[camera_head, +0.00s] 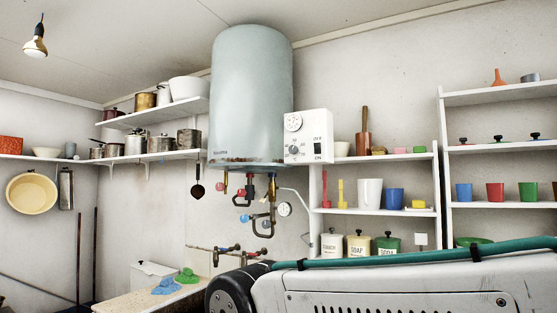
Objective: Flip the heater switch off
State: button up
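A pale blue-grey cylindrical water heater (250,95) hangs high on the wall, left of the middle of the head view. A white control box (301,135) sits at its lower right side, with a round dial at the top and a dark knob below. A small dark switch (317,148) is on the box's right half, with OFF printed above it and ON below. It is too small to tell which way it is set. My gripper is not in view; only a part of my own body shows at the lower right.
Pipes, valves and a gauge (284,209) hang below the heater. Shelves with pots (160,143) are on the left. White shelving (375,212) with cups and canisters stands right of the box. The space before the box looks clear.

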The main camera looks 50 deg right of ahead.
aim_at(318, 145)
jog(key=u, duration=0.1)
jog(key=i, duration=2)
jog(key=z, duration=2.7)
